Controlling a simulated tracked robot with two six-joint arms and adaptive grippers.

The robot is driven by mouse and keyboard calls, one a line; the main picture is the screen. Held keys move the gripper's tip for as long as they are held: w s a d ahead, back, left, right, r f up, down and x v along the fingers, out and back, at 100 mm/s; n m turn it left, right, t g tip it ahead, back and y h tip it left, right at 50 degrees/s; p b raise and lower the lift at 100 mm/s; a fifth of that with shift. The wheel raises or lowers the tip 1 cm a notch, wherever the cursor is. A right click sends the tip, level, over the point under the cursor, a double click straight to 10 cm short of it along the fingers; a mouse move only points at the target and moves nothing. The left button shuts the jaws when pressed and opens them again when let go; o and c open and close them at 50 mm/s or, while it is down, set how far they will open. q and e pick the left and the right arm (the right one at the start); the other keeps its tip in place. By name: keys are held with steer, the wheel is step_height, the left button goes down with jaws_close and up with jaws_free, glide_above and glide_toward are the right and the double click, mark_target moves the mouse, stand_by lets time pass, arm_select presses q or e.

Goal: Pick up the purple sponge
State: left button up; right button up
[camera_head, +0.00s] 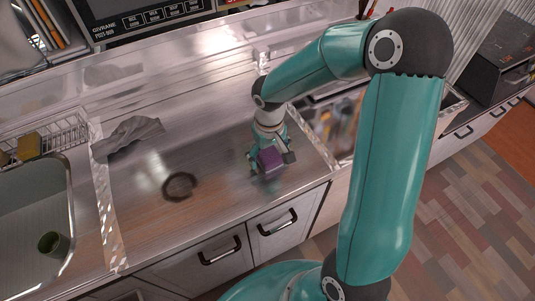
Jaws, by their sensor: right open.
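The purple sponge (270,161) is at the right part of the metal counter (215,165), near its front edge. My right gripper (269,163) is directly over the sponge and points down, with its fingers on either side of it. The jaws are open. I cannot tell whether the fingers touch the sponge or whether the sponge rests on the counter. My left gripper is not in view.
A dark ring (180,186) lies on the counter left of the sponge. A grey cloth (131,135) lies at the back left. A sink (28,205) with a green cup (53,243) and a wire rack (46,135) are at the left. Drawers sit below the counter.

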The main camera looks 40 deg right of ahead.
mark_target(269, 154)
steer(key=c, duration=1)
steer(key=shift+r, duration=0.15)
step_height(269, 154, up, 20)
steer(key=shift+f+p, duration=0.1)
steer(key=shift+p, duration=0.45)
